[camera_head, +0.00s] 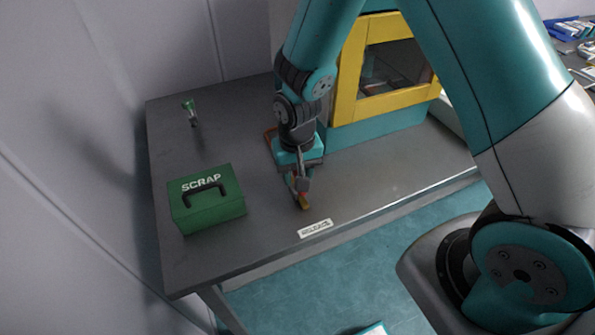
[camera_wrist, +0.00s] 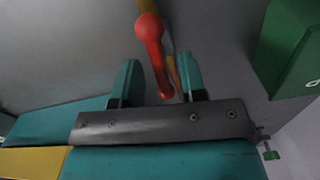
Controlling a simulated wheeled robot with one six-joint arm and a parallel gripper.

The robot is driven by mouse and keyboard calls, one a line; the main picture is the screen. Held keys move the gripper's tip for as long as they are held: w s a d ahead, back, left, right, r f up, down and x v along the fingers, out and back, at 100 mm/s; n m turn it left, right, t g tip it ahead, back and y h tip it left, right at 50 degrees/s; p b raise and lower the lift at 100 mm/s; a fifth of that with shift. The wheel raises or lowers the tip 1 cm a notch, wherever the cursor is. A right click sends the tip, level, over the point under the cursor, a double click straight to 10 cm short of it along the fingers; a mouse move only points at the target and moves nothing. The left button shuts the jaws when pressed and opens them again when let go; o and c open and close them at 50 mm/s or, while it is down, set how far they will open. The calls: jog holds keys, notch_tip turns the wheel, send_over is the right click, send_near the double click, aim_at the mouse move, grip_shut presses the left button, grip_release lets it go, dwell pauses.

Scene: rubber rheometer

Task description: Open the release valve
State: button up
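The release valve has a red lever with a round red knob (camera_wrist: 149,28) and a yellow part behind it in the wrist view. In the head view a small yellow end of the valve (camera_head: 304,203) shows just below my gripper (camera_head: 298,187), above a white label that seems to read RELEASE (camera_head: 315,228). In the wrist view my gripper (camera_wrist: 158,68) has its two teal fingers apart, with the red lever between them. Gaps show on both sides of the lever. In the head view my gripper hides most of the valve.
A green SCRAP box (camera_head: 207,207) with a black handle stands left of the valve; it also shows in the wrist view (camera_wrist: 285,50). A small green-topped item (camera_head: 189,108) stands farther back on the grey table (camera_head: 235,255). A yellow-framed teal machine (camera_head: 345,75) stands behind right.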

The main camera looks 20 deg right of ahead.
jog(key=shift+f, duration=0.2)
grip_shut()
jog(key=shift+n, duration=0.9)
grip_release()
